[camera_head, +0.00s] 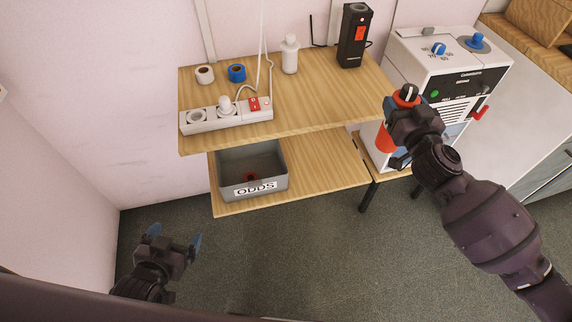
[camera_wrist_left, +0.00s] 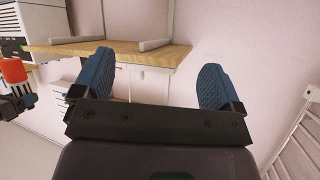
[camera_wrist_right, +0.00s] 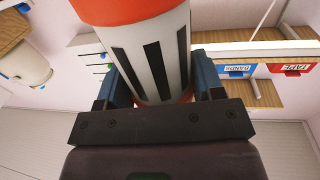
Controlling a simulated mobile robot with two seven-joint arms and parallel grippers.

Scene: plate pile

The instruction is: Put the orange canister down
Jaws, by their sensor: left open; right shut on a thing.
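The orange canister (camera_head: 385,137) is in my right gripper (camera_head: 398,118), in front of the white machine at the right end of the shelf. In the right wrist view the canister (camera_wrist_right: 150,50) has orange ends and a white body with black stripes, and it sits between the two fingers. The gripper hides much of it in the head view. The canister also shows at the left edge of the left wrist view (camera_wrist_left: 13,71). My left gripper (camera_head: 175,238) is open and empty, low at the left above the floor.
A wooden shelf (camera_head: 310,105) holds tape rolls, a power strip (camera_head: 226,115), a white bottle (camera_head: 290,55) and a black device (camera_head: 354,36). Its front right part is clear. A grey ODDS bin (camera_head: 254,165) stands on the lower shelf, with bare board to its right.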

